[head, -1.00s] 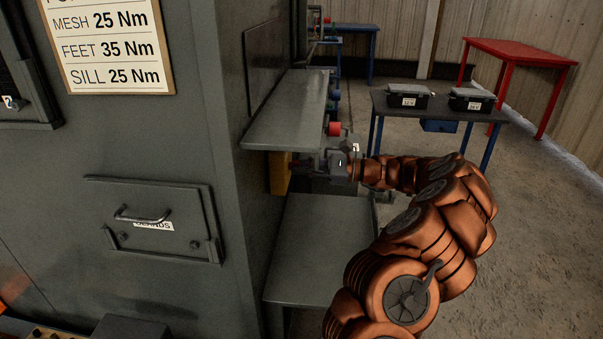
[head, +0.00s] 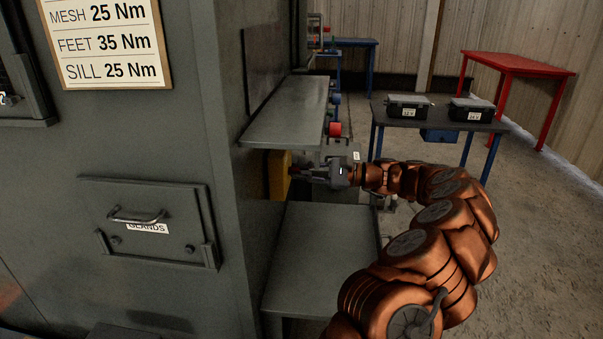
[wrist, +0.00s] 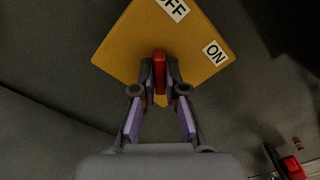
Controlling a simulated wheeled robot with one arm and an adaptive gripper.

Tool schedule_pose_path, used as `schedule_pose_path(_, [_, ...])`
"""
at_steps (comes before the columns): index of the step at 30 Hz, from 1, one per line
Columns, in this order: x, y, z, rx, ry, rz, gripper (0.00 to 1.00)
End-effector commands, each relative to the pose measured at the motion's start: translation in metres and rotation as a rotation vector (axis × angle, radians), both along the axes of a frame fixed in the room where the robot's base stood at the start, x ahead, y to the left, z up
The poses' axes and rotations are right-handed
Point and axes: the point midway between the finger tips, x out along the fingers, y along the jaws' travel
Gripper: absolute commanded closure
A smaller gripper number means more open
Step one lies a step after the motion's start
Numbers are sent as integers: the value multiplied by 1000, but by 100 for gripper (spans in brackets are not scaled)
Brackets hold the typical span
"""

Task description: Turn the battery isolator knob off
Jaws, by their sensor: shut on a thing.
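The battery isolator is a yellow plate (wrist: 190,50) on the grey cabinet side, with an OFF label (wrist: 174,9) and an ON label (wrist: 215,52) in the wrist view. Its red knob (wrist: 160,70) sits between my fingertips. My gripper (wrist: 160,85) is shut on the knob, one finger on each side. In the wrist view the knob's bar stands nearly upright in the picture, and the plate looks turned like a diamond. In the head view the yellow isolator (head: 279,175) shows below the upper shelf, and my gripper (head: 300,172) reaches it from the right; the knob is mostly hidden there.
A grey shelf (head: 290,112) juts out just above my gripper, and a lower grey shelf (head: 320,245) lies below. A red cylindrical part (head: 335,129) is close above my wrist. A dark table (head: 440,118) with two black cases stands behind. Open floor lies to the right.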

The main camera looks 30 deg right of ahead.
Motion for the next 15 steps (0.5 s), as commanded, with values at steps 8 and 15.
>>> schedule_pose_path(8, [0,1,-1,-1,1,3,79])
schedule_pose_path(15, [0,0,0,1,1,1,64])
